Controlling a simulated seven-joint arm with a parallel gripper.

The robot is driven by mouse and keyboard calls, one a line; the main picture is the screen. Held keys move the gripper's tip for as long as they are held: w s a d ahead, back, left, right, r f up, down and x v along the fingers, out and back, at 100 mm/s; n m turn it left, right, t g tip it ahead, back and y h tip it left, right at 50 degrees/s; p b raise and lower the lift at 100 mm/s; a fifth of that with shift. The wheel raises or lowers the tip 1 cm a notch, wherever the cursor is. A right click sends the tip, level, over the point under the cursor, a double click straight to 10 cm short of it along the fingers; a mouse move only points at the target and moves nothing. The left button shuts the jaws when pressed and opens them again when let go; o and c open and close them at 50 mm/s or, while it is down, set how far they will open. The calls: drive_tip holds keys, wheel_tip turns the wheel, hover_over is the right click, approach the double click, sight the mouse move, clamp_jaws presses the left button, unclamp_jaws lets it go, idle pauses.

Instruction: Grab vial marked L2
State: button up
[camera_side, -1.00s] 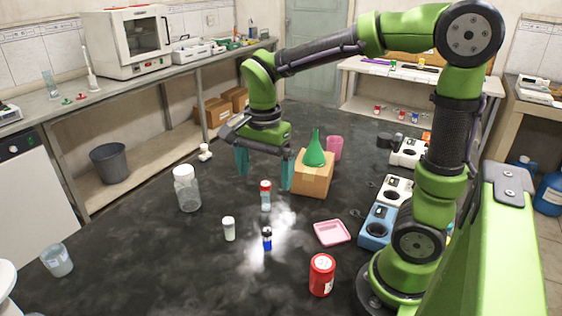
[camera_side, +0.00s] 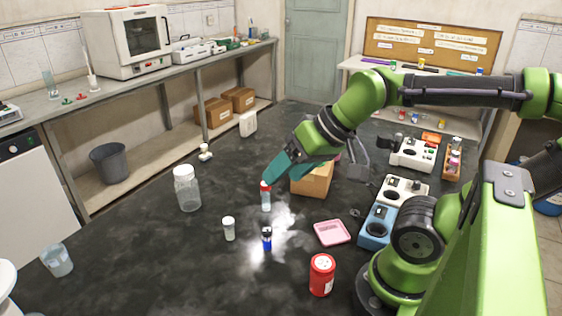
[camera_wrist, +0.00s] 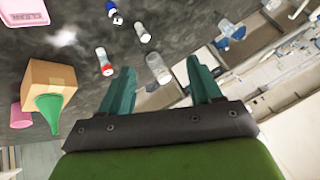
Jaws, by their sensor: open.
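Three small vials stand on the dark bench, and I cannot read L2 on any of them. One has a red cap (camera_side: 265,197), one a white cap (camera_side: 229,229), and one is blue (camera_side: 267,239). The wrist view also shows the red-capped vial (camera_wrist: 104,62), the white-capped vial (camera_wrist: 142,33) and the blue vial (camera_wrist: 115,14). My gripper (camera_side: 280,170) is tilted, with teal fingers pointing down-left, and one fingertip appears close above the red cap. I cannot tell whether they touch. In the wrist view my gripper (camera_wrist: 160,65) is open, with no vial between its fingers.
A cardboard box (camera_side: 312,181) stands just behind the gripper, with a green funnel (camera_wrist: 50,108) and pink cup (camera_wrist: 20,116) by it. A clear jar (camera_side: 187,190), pink tray (camera_side: 332,233) and red jar (camera_side: 321,275) surround the vials. The front-left bench is mostly clear.

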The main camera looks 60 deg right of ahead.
drive_tip(key=n+g+h, duration=0.2)
drive_tip(key=g, duration=0.4)
approach(267, 230)
drive_tip(key=shift+t, duration=0.3)
drive_tip(key=f, duration=0.4)
drive_tip(key=w+f, duration=0.1)
drive_tip(key=f, duration=0.7)
drive_tip(key=shift+w+d, duration=0.1)
drive_tip(key=shift+w, duration=0.1)
clamp_jaws()
